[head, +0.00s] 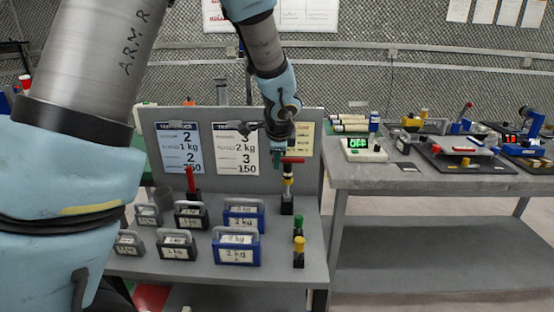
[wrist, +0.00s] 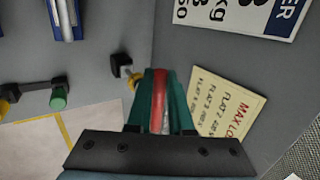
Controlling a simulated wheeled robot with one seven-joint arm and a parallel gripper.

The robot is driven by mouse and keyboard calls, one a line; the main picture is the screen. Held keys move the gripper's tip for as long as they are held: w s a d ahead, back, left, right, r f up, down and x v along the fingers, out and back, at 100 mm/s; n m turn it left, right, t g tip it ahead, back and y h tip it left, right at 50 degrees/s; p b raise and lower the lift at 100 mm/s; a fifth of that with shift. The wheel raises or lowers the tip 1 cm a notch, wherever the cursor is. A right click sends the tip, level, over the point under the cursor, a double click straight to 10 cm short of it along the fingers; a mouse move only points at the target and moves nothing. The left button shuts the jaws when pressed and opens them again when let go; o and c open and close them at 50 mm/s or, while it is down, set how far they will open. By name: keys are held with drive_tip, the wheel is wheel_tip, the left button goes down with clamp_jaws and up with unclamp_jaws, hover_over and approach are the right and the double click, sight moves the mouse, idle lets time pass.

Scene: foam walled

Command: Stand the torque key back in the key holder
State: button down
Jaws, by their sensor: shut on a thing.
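The torque key (head: 292,160) has a red cross handle and a yellow band on its shaft. My gripper (head: 277,157) has teal fingers and is shut on the red handle, which also shows between the fingertips (wrist: 160,92) in the wrist view. The black key holder (head: 287,205) stands directly below the key near the right side of the bench; it also shows in the wrist view (wrist: 121,65). The key looks upright in the head view. I cannot tell whether its lower end is inside the holder or just above it.
Blue weights (head: 236,249) and black weights (head: 177,246) stand to the left. A grey back panel (head: 312,150) with posted sheets rises close behind my gripper.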

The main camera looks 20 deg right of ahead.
drive_tip(key=shift+f+b, duration=2.15)
drive_tip(key=shift+f, duration=0.1)
drive_tip(key=c, duration=0.7)
unclamp_jaws()
drive_tip(key=shift+c, duration=0.2)
drive_tip(key=v, duration=1.1)
drive_tip(key=shift+f, duration=0.1)
